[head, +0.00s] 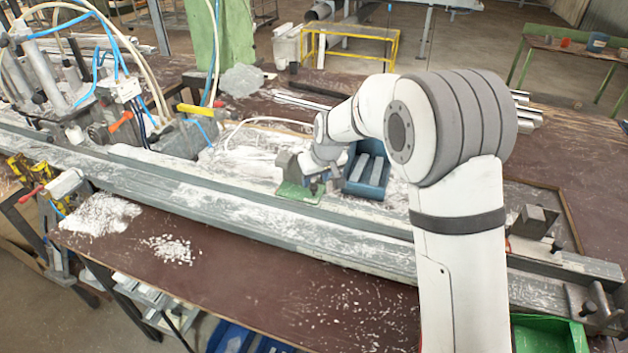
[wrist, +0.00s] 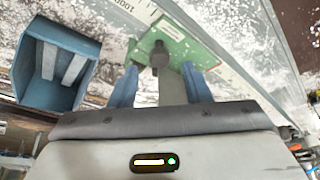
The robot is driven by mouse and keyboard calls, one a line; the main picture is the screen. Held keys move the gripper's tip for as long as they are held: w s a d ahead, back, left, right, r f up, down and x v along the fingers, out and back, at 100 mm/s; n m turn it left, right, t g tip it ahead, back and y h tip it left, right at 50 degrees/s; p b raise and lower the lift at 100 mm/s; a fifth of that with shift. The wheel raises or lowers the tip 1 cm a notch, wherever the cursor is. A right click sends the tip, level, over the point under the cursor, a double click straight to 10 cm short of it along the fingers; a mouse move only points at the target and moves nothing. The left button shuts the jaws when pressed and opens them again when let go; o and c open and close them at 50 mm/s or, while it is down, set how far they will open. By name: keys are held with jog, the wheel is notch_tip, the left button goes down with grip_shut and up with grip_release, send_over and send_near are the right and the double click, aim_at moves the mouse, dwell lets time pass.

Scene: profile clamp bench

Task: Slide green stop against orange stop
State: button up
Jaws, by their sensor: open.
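The green stop (head: 297,192) sits on the grey profile rail near the middle of the bench, below the end of my arm in the head view. In the wrist view the green stop (wrist: 200,55) is a flat green plate with a pale label and a dark round knob. My gripper (wrist: 160,70) is open, its two blue fingers on either side of the knob and grey post; I cannot tell if they touch. In the head view my gripper (head: 314,178) is small and partly hidden. I cannot clearly make out an orange stop.
A blue bin (head: 381,188) with grey bars stands right of the green stop; it also shows in the wrist view (wrist: 86,45). A clamp with an orange-red lever (head: 121,121) and hoses stands at left. A dark block (head: 534,221) sits at right. White chips litter the rail.

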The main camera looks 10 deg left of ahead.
aim_at(314, 186)
jog(key=shift+x, duration=1.65)
grip_shut()
